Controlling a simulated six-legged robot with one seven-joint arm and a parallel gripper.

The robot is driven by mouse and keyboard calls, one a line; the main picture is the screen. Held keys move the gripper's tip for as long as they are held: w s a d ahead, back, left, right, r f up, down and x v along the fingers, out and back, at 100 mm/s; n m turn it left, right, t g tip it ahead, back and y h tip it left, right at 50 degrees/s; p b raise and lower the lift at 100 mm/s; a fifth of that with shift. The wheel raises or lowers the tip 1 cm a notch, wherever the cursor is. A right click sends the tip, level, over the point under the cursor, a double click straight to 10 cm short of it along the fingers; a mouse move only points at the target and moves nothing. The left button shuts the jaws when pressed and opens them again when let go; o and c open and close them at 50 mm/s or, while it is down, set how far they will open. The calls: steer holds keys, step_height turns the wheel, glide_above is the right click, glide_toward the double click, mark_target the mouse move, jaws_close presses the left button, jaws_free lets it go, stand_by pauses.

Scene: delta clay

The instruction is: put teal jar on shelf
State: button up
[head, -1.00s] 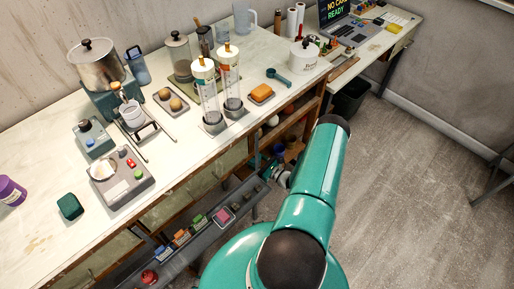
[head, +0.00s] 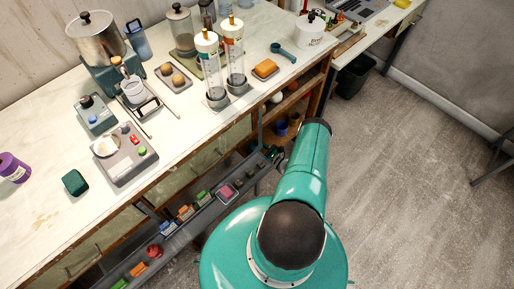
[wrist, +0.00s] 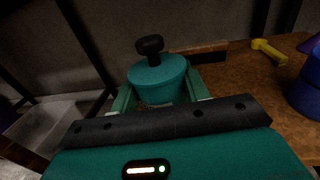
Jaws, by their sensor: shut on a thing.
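The teal jar (wrist: 158,80), with its black knob on top, is upright in the wrist view. My gripper (wrist: 160,96) is shut on it, with a green finger on each side. The jar's lower part is hidden behind my gripper body. The brown shelf board (wrist: 240,88) lies behind and to the right of the jar; I cannot tell whether the jar touches it. In the head view my gripper (head: 272,155) is small and dark at the open shelving under the bench's right end, and the jar cannot be made out there.
On the shelf are a blue container (wrist: 309,92) at right, a yellow tool (wrist: 268,50) and a brown block (wrist: 200,50) behind the jar. A grey rail tray (head: 180,228) with small coloured items runs along the bench front. A dark bin (head: 354,78) stands to the right.

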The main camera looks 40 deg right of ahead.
steer(key=o, duration=1)
steer(key=shift+f, duration=0.15)
steer(key=shift+o, duration=0.2)
steer(key=shift+s+r, duration=0.15)
steer(key=shift+r, duration=0.05)
steer(key=s+d, duration=0.2)
steer(key=s, duration=0.9)
steer(key=shift+s, duration=0.25)
